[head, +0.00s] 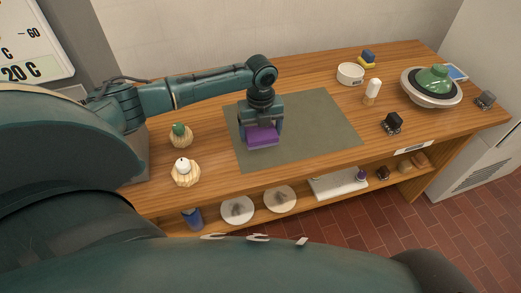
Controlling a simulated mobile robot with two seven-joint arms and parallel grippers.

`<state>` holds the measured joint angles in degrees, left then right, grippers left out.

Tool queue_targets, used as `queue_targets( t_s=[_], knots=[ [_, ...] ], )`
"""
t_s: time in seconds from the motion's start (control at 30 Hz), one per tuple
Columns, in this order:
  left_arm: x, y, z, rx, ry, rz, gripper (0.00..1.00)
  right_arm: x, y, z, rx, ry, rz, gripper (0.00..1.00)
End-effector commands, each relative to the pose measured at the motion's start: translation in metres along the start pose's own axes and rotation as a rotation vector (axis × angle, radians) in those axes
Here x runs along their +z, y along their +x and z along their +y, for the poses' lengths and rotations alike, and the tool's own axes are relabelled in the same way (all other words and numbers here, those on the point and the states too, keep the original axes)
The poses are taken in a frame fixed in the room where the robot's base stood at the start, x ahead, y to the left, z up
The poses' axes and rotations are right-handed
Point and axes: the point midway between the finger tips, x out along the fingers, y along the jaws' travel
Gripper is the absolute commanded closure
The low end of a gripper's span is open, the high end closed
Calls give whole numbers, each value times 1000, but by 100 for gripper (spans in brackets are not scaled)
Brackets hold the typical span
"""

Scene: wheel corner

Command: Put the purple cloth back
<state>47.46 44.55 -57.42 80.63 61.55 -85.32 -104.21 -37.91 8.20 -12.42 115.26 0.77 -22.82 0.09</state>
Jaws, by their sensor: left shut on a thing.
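The purple cloth (262,137) looks like a small folded block. It is between the fingers of my left gripper (262,130), over the grey-green mat (318,120) on the wooden workbench (420,63). My left gripper points down and is shut on the cloth. I cannot tell whether the cloth touches the mat or hangs just above it. My right gripper is not in view.
A white round dish (350,74), a white bottle (372,91) and a black item (391,123) stand right of the mat. A potter's wheel (431,88) is at the far right. Lower shelf holds plates (280,199).

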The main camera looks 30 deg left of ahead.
Motion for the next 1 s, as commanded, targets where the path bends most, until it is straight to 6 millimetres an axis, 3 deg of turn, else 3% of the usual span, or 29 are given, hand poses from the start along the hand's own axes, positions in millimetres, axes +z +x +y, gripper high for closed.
queue_targets(
  t_s=[0.03, 0.17, 0.47, 0.63, 0.9, 0.93, 1.0],
  knots=[
    [0, 11, 0, 0, 0, -1, 52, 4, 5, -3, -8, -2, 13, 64],
    [0, 16, 0, 0, -1, -1, 52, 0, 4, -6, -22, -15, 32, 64],
    [0, 56, 0, 1, 0, 0, 52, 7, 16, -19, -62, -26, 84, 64],
    [0, 54, 0, 0, 0, -1, 52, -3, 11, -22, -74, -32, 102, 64],
    [0, 58, 0, 1, 0, 0, 52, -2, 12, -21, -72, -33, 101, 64],
    [0, 58, 0, 0, 0, -1, 17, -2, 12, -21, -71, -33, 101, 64],
    [0, 58, 0, 1, 0, -1, 11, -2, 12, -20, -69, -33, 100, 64]
  ],
)
